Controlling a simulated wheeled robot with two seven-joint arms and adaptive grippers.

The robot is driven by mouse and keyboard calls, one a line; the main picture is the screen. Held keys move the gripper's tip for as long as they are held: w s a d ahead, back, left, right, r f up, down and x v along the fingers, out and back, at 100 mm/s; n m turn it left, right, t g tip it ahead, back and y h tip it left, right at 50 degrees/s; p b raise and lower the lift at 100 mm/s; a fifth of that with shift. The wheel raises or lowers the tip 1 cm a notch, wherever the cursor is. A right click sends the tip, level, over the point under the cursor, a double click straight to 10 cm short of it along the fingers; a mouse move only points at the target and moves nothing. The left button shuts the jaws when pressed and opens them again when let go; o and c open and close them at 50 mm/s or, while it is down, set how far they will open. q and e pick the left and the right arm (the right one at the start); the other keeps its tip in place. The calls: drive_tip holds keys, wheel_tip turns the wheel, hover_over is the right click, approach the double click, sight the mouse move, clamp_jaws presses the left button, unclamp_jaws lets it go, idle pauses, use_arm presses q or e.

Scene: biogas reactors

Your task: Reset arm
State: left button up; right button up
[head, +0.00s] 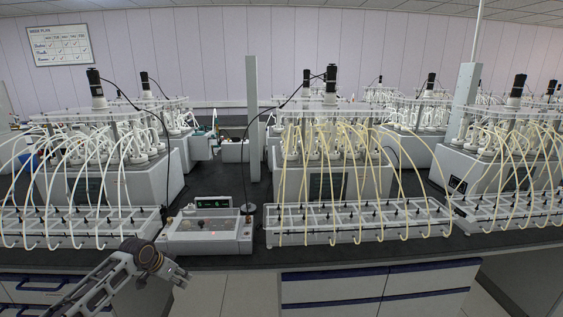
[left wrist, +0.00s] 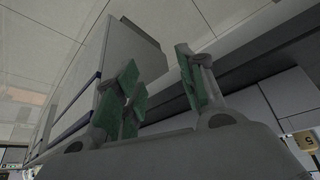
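My left arm comes in from the lower left in the head view. Its left gripper (head: 181,276) is in front of the bench edge, below the control box (head: 207,235). In the left wrist view the left gripper (left wrist: 157,77) shows green-padded fingers apart, with nothing held between them. Behind the fingers are a cabinet front with dark blue edges and pale floor tiles. My right gripper is in neither view.
The dark bench (head: 240,258) carries white racks (head: 355,235) with looping tubes, and reactor units (head: 330,180) behind them. White drawers with blue trim (head: 375,288) are below.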

use_arm(q)
drive_tip(key=s+a+f+n+y, duration=0.1)
drive_tip(key=s+f, duration=0.5)
drive_tip(key=f, duration=0.7)
drive_tip(key=s+a+f+n+g+y, duration=0.1)
drive_tip(key=s+f, duration=0.6)
drive_tip(key=f, duration=0.5)
drive_tip(key=s+a+f+n+y, duration=0.15)
drive_tip(key=s+f, duration=0.45)
drive_tip(key=f, duration=0.7)
drive_tip(key=s+d+f+g, duration=0.1)
drive_tip(key=s+d+f, duration=0.2)
drive_tip(key=s, duration=1)
drive_tip(key=s+d+f+m, duration=0.1)
drive_tip(key=s+d+f, duration=0.2)
drive_tip(key=s+f, duration=0.6)
drive_tip(key=s+d+f+g, duration=0.1)
drive_tip(key=s+d+f, duration=0.2)
drive_tip(key=s, duration=1.4)
wheel_tip(320, 180, down, 3)
drive_tip(key=shift+s+r+g+h, duration=0.1)
drive_tip(key=shift+s+g+h, duration=0.15)
drive_tip(key=shift+g+h, duration=0.1)
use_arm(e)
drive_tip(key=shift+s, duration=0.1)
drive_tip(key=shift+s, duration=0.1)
